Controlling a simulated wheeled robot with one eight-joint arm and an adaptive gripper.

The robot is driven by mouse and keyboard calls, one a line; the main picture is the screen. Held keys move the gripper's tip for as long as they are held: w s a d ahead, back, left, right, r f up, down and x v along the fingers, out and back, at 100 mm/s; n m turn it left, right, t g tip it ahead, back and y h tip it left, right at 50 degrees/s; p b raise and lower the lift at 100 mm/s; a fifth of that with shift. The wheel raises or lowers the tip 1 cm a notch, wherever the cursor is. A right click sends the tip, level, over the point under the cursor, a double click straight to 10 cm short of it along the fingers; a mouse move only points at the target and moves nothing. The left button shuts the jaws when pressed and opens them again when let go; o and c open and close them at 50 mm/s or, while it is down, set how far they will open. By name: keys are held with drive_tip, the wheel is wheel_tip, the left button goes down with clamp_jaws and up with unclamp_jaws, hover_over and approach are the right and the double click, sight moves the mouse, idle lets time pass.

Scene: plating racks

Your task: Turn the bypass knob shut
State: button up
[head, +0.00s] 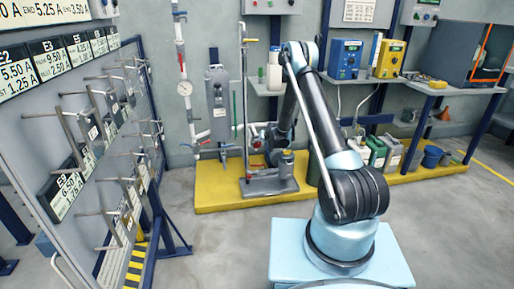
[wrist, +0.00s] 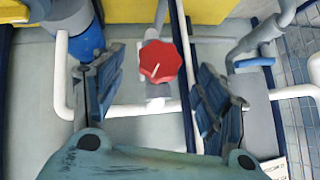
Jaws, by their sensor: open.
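A red, faceted knob (wrist: 162,62) with a white pointer line sits on a white pipe fitting (wrist: 155,92) in the wrist view. I take it as the bypass knob. My gripper (wrist: 160,78) has its two dark blue fingers spread wide, one left and one right of the knob in the picture. No finger is seen touching the knob, and its distance beyond the fingertips is hard to judge. In the head view my arm reaches toward the back wall, and my gripper (head: 262,143) is small and partly hidden near the pipe stand.
White pipes (wrist: 62,75) and a grey valve fitting (wrist: 258,38) flank the fingers. In the head view, a yellow platform (head: 222,194) carries the pipe stand and containers. A rack with projecting pegs (head: 90,140) stands left. Open floor lies right.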

sight(258, 144)
drive_tip(key=shift+x, duration=2.95)
drive_tip(key=shift+r, duration=0.1)
drive_tip(key=c, duration=1.1)
